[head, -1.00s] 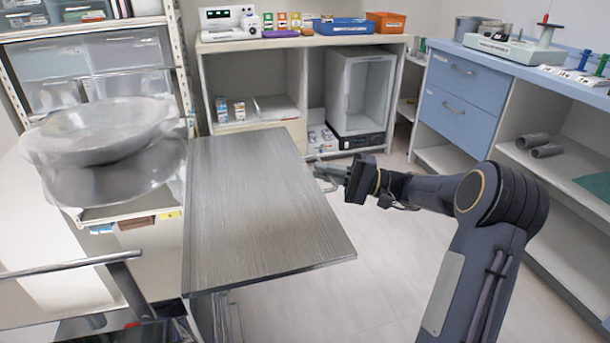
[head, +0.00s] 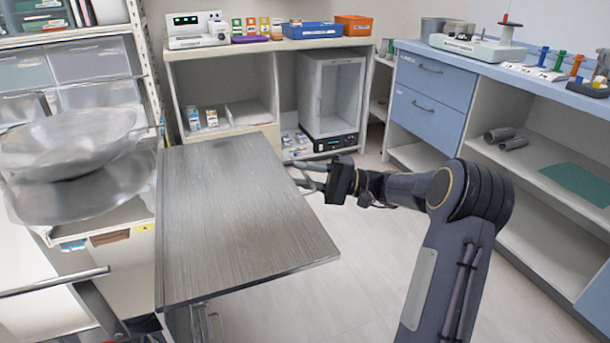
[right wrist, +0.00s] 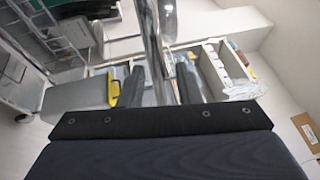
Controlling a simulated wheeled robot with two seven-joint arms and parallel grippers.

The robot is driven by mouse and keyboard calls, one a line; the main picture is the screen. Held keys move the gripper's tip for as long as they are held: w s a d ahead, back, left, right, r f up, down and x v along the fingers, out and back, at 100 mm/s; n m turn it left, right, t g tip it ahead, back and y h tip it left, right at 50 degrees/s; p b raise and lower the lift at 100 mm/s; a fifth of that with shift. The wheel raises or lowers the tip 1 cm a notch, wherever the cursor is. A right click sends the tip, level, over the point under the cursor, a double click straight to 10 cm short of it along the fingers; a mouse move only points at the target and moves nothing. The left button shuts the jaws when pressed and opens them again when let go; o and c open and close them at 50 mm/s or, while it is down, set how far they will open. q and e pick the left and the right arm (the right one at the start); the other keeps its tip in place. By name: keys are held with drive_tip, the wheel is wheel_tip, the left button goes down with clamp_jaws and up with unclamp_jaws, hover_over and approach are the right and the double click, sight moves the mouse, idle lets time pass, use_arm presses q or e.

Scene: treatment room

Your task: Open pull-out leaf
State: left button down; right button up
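The pull-out leaf (head: 240,215) appears to be the grey, wood-grained flat top in the middle of the head view. In the right wrist view, a shiny metal strip, apparently the leaf's edge (right wrist: 152,40), runs between the two dark fingers (right wrist: 160,88). The exact contact is hard to see. My left gripper is not in view.
A grey basin-like thing (head: 65,145) and a white storage unit stand left. A white cabinet (head: 225,90) is behind the leaf; a blue-drawer counter (head: 430,85) stands right. A metal rail (head: 50,285) is front left. Open floor (head: 345,275) lies right of the leaf.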

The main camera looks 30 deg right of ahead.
drive_tip(key=p+v, duration=0.1)
drive_tip(key=v, duration=0.6)
drive_tip(key=shift+s+d, duration=0.2)
drive_tip(key=shift+d, duration=0.15)
drive_tip(key=shift+f, duration=0.1)
